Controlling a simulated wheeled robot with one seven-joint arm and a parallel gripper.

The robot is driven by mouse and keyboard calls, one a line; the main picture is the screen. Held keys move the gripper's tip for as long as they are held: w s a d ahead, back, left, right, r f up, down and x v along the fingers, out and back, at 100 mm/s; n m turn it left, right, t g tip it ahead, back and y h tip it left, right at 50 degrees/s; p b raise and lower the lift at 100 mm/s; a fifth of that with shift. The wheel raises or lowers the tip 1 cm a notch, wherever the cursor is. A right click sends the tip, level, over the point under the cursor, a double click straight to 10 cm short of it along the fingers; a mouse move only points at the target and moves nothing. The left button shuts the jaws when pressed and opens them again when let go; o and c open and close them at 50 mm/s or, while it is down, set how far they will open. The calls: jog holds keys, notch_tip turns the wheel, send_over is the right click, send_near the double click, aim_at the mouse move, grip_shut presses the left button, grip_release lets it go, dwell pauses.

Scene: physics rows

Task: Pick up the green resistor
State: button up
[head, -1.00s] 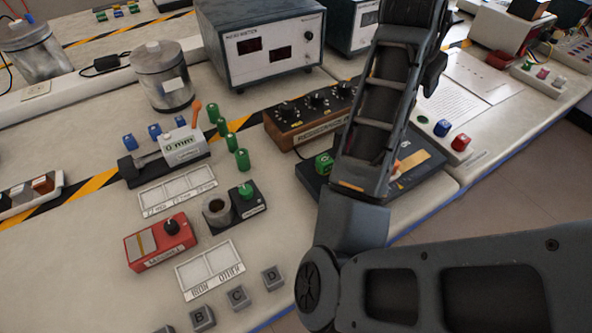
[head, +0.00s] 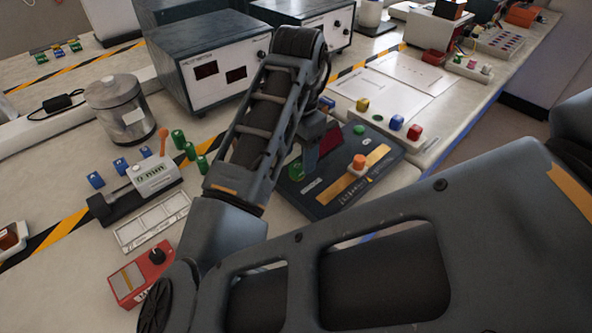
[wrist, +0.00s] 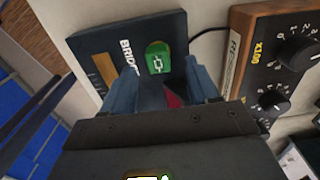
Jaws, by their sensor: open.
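A green block with a white resistor symbol (wrist: 158,57) sits on the dark bridge board (wrist: 88,42) in the wrist view. In the head view the green block (head: 296,170) shows at the board's left side, partly hidden by my arm. My gripper (wrist: 162,72) is open and empty. In the wrist view its two blue-grey fingers point toward the block, which appears between and just beyond the tips. I cannot tell the exact gap. In the head view my gripper (head: 312,150) hangs over the board, its fingertips hard to make out.
The board carries an orange knob (head: 358,162). A wooden resistance box (wrist: 275,60) with dials stands beside it in the wrist view. Yellow (head: 362,104) and red (head: 414,132) blocks stand behind the board.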

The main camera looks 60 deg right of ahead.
aim_at(299, 164)
jog(key=shift+s+d+f, duration=0.1)
jog(key=shift+f, duration=1.4)
grip_shut()
jog(key=shift+r, duration=0.1)
